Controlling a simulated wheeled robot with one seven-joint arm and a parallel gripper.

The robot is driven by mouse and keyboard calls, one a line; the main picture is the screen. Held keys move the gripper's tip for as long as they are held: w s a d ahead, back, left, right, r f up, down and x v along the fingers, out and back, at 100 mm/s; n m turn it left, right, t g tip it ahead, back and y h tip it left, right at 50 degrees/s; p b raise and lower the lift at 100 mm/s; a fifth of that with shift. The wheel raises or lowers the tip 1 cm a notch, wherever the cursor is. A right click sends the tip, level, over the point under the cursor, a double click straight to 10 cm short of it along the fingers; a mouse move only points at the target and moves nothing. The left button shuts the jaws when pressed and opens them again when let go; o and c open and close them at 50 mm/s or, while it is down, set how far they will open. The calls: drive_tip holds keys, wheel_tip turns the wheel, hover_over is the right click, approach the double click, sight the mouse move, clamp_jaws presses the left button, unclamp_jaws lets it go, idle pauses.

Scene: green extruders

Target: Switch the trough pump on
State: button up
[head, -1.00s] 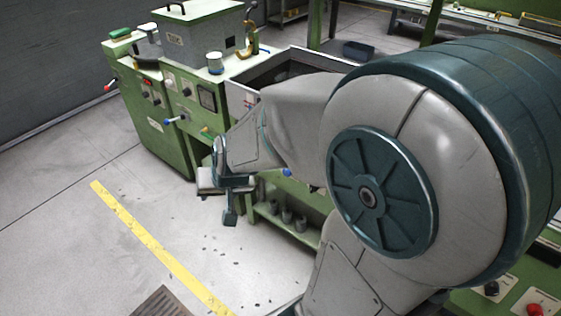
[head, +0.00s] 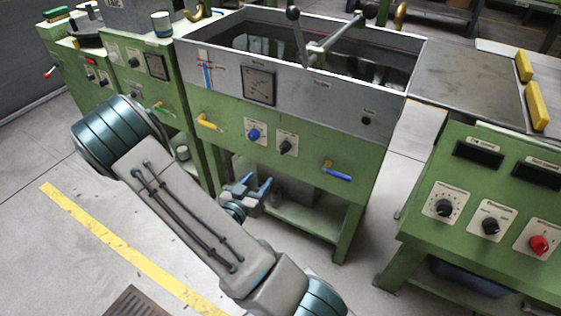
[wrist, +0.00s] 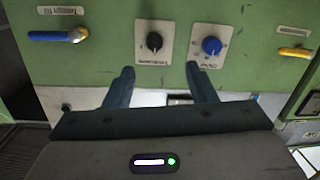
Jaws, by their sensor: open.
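The trough (head: 320,100) is a grey open-topped tank on a green stand in the head view. Its green front carries a blue knob (head: 254,134) and a black knob (head: 286,147), each on a pale plate. My gripper (head: 252,184) is open and empty, below these knobs and apart from them. In the wrist view the two fingers of my gripper (wrist: 160,70) point toward the panel. The black knob (wrist: 154,41) shows between and beyond the fingertips, and the blue knob (wrist: 211,46) just beyond the right one. The plate lettering is upside down there and too small to read surely.
A yellow lever (head: 208,122) and a blue lever (head: 337,172) stick out of the front at either side of the knobs. A crossed-handle fitting (head: 318,48) rises above the trough. A green control desk (head: 465,205) stands at right.

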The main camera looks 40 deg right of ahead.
sight(282, 152)
drive_tip(key=shift+h, duration=0.6)
drive_tip(key=b+x, duration=0.1)
drive_tip(key=x, duration=1.2)
drive_tip(key=shift+d, duration=0.5)
drive_tip(key=c, duration=1)
